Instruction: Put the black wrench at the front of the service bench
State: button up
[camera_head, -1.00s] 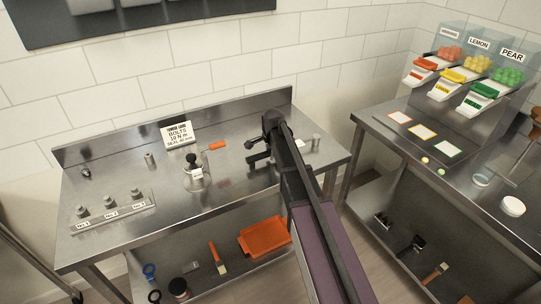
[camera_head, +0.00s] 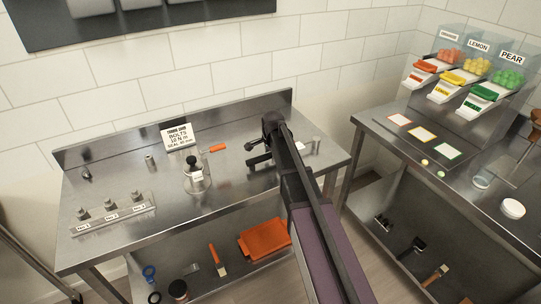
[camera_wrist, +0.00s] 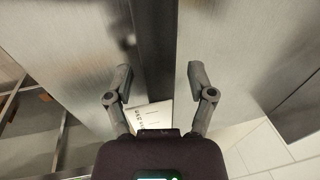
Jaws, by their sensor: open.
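My gripper (camera_head: 254,153) is over the right half of the steel service bench (camera_head: 232,183), near its back. In the wrist view my gripper (camera_wrist: 158,82) is open, with nothing held between its fingertips. A white printed label (camera_wrist: 151,116) shows below and between the fingers; part of it is hidden by my gripper body. I cannot make out the black wrench in either view. My arm covers part of the bench's right side, so it may be hidden there.
On the bench stand a sign card (camera_head: 177,138), a black-knobbed device (camera_head: 195,173), an orange-handled tool (camera_head: 217,148) and a bolt rack (camera_head: 112,212). An orange tray (camera_head: 264,239) and a blue ring-ended tool (camera_head: 149,273) lie on the lower shelf. The bench's front middle is clear.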

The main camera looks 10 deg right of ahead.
jog(key=p+v, duration=1.1)
jog(key=shift+r, duration=0.4)
jog(key=shift+s, duration=0.1)
dwell(0.7)
jog(key=s+d+n+g, duration=0.1)
jog(key=s+n+g, duration=0.1)
jog(key=s+n, duration=1.2)
jog(key=s, duration=1.1)
jog(key=shift+s+d+f+g, duration=0.25)
jog(key=shift+s+d+g, duration=0.05)
jog(key=shift+s+d, duration=0.05)
jog(key=shift+f+b, duration=0.9)
jog(key=shift+f, duration=0.1)
